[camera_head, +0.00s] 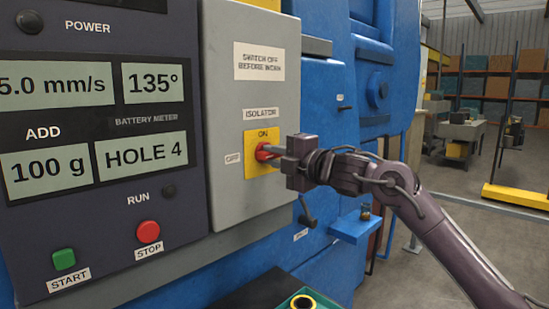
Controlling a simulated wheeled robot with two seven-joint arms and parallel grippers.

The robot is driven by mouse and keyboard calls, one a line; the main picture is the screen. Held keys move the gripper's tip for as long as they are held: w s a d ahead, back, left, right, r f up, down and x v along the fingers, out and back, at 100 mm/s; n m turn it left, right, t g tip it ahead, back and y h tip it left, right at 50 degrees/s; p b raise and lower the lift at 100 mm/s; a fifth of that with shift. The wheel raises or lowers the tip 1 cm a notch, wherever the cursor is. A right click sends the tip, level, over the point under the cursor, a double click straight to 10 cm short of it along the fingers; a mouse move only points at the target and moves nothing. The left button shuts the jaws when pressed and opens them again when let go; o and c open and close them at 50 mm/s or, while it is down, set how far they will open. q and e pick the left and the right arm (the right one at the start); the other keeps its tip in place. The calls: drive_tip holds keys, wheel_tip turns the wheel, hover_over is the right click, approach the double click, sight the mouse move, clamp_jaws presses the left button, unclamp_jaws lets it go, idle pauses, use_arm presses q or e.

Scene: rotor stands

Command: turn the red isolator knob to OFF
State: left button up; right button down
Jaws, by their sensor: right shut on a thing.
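The red isolator knob (263,153) sits on a yellow plate (251,166) on a grey box (247,95). "ON" is printed above the knob, and an "OFF" label (233,158) is at its left. My right gripper (272,151) reaches in from the right and is shut on the knob, its fingers hiding part of it. The knob's exact pointing direction is hard to tell. My left gripper is not in view.
A dark panel at the left has displays, a red STOP button (149,232) and a green START button (64,259). Blue machine housing (325,110) stands behind my right arm, with a small lever (308,212) below the gripper. Open floor lies at the right.

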drive_tip(key=shift+f, duration=0.1)
drive_tip(key=c, duration=1.4)
unclamp_jaws()
drive_tip(key=shift+o, duration=0.2)
drive_tip(key=shift+s+d, duration=0.2)
drive_tip(key=shift+d, duration=0.05)
drive_tip(key=b+v, duration=0.3)
drive_tip(key=v, duration=0.4)
drive_tip(key=shift+s+d, duration=0.1)
